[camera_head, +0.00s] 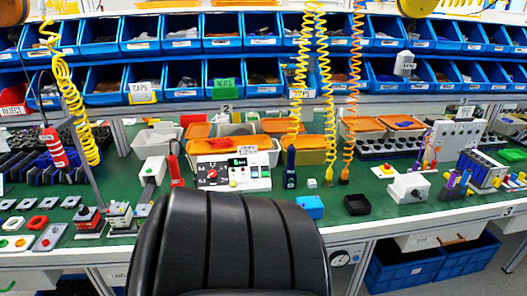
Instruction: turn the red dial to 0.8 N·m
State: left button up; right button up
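A small red dial (212,174) sits on the left part of the front face of a white control box (251,184). The box stands on the green bench top, near the middle of the head view. The dial's scale and pointer are too small to read. A small dark display and several coloured buttons are to the right of the dial. Neither of my grippers is in view.
A black chair back (235,245) stands in front of the bench, just below the control box. A red handheld tool (176,170) is left of the box and a dark blue tool (290,168) is right of it. Orange-lidded bins (278,127) are behind. Coiled yellow cords (325,90) hang nearby.

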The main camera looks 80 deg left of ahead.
aim_at(212, 173)
jog(key=j+u, duration=0.1)
jog(key=u, duration=2.8)
jog(key=l, duration=0.1)
